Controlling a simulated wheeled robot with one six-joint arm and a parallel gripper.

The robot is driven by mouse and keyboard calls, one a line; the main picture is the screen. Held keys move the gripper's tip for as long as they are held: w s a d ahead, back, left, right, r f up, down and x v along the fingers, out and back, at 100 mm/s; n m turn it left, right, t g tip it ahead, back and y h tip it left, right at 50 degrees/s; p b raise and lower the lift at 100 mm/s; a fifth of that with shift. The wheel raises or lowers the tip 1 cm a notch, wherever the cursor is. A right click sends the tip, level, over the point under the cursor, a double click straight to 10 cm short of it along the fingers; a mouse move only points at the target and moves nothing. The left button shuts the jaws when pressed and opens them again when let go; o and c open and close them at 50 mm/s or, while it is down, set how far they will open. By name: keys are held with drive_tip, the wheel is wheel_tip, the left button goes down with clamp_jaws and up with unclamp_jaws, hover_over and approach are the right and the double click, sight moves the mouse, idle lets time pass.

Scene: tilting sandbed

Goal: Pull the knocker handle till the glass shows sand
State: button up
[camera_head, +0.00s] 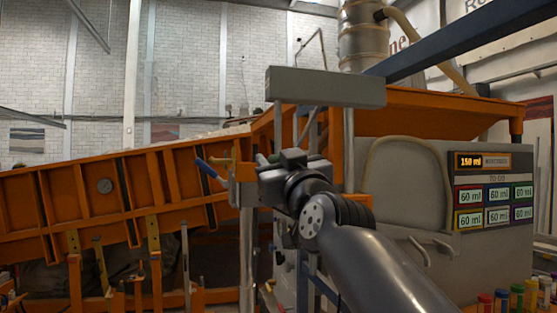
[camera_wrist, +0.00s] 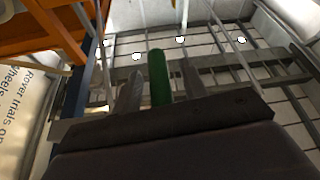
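A green handle (camera_wrist: 159,78) stands upright in the wrist view, between the two fingers of my gripper (camera_wrist: 160,72). A gap shows on each side of it, so the fingers look open and not closed on it. In the camera_head view my gripper (camera_head: 270,160) is in front of the orange frame, and a bit of green shows at its fingers. A blue-ended handle (camera_head: 206,168) sticks out to its left. I cannot tell which handle is the knocker. I cannot make out a sight glass or sand in it.
A grey box beam (camera_head: 325,87) hangs just above my gripper. A grey panel (camera_head: 490,185) with "150 ml" and several "60 ml" labels is at right. Coloured-capped tubes (camera_head: 516,297) stand lower right.

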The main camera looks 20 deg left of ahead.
clamp_jaws()
idle(0.4)
wheel_tip(320, 180, down, 5)
drive_tip(key=b, duration=0.5)
drive_tip(key=shift+w+a+f, duration=0.1)
drive_tip(key=shift+f, duration=0.05)
